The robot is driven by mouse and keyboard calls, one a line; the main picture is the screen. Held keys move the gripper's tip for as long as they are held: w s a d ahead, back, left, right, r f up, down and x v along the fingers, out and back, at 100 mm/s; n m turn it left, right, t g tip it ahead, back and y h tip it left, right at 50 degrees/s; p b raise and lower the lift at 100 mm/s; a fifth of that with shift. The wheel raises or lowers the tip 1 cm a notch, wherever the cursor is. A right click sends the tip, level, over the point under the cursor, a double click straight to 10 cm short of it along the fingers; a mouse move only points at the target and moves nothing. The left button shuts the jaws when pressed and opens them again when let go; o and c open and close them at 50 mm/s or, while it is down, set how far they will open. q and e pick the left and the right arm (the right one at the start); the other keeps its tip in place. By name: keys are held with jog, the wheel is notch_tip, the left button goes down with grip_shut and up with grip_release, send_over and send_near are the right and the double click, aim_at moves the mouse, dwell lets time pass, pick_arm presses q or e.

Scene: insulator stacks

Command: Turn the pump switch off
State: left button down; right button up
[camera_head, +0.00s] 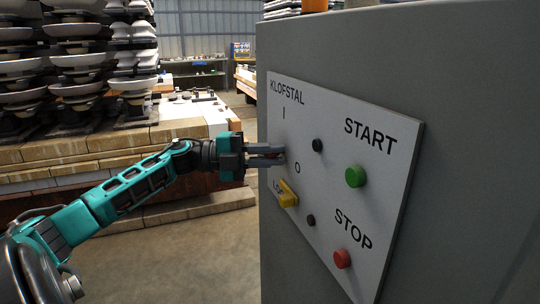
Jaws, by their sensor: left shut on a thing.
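A light grey control panel (395,215) is on the grey cabinet at the right. My left gripper (277,155) comes in from the left with its fingers at the panel's left part, between the "I" and "O" marks under "KLOFSTAL". It is shut on a small dark reddish switch knob, mostly hidden by the fingers. Below it is a yellow knob (287,194). A green START button (355,176) and a red STOP button (342,258) are farther right. Two small black knobs, an upper one (318,145) and a lower one (311,220), sit between. My right gripper is not in view.
The grey cabinet (460,60) fills the right side. Stacks of white and dark insulators (75,75) stand on timber (120,140) at the left back. Open concrete floor (185,265) lies left of the cabinet. A shelf (197,70) stands at the far wall.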

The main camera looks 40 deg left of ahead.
pick_arm(q)
jog(key=shift+f+m, duration=0.15)
jog(key=shift+m, duration=0.35)
dwell(0.3)
jog(key=c, duration=1.2)
grip_release()
jog(key=shift+o, duration=0.2)
jog(key=v, duration=1.3)
jog(key=shift+r, duration=0.25)
